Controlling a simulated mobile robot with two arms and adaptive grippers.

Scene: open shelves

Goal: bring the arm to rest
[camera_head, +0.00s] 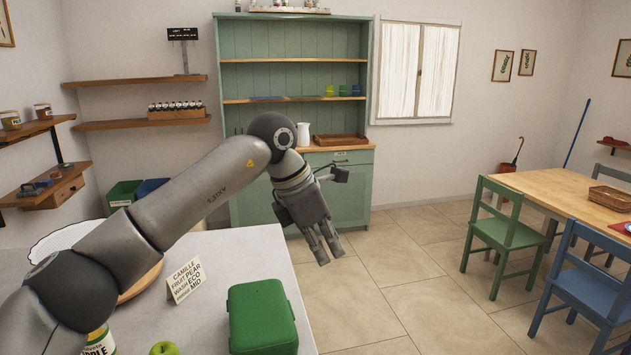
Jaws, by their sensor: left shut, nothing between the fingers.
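My left arm comes in from the left and reaches over the light table. My left gripper (328,254) is at its end, pointing down, past the table's far right edge and above the tiled floor. Its fingers are close together with nothing between them. My right gripper does not show.
On the light table (222,325) are a green box (262,318), a text card (185,281), a green apple (164,349) and a jar (98,342). A green cupboard (347,195) stands behind. A green chair (503,232) and wooden table are right. The middle floor is free.

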